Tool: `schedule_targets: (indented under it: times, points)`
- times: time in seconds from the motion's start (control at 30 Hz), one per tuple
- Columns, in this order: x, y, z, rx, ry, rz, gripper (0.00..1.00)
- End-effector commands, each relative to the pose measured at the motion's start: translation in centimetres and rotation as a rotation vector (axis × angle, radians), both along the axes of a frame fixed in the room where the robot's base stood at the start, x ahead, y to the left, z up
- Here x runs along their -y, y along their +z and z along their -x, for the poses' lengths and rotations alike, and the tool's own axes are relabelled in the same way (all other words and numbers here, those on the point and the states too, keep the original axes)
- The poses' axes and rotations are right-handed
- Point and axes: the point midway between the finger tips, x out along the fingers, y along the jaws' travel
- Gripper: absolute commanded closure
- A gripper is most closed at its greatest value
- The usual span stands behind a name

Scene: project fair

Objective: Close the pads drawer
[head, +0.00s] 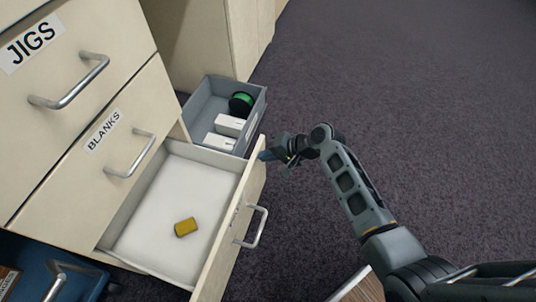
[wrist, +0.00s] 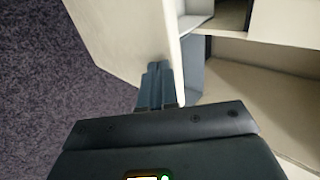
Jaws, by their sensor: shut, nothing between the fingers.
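An open drawer (head: 168,205) sits below the BLANKS drawer, pulled well out of the cream cabinet. No label shows on it, as its front panel (head: 228,243) faces away; a metal handle (head: 256,227) is on that panel. A small yellow block (head: 185,227) lies inside. My gripper (head: 265,155) is at the far top corner of the front panel, shut and empty. In the wrist view my shut fingers (wrist: 157,84) lie against or just beside the cream panel (wrist: 125,45); contact is unclear.
The JIGS drawer (head: 70,50) and BLANKS drawer (head: 118,150) above are shut. A grey bin (head: 203,93) with white boxes and a green spool stands behind the open drawer. A blue container (head: 35,265) is at the lower left. Dark carpet (head: 400,90) on the right is clear.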

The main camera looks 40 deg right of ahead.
Motion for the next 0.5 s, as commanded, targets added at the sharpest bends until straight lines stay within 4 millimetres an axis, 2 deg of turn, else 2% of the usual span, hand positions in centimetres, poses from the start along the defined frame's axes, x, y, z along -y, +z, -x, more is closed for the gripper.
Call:
schedule_targets:
  times: [0.27, 0.5]
  points:
    - [-1.5, 0.0, -2.1, 0.002, 0.003, 0.001, 1.0]
    - [-4.9, 0.0, -6.7, 0.003, 0.005, 0.001, 1.0]
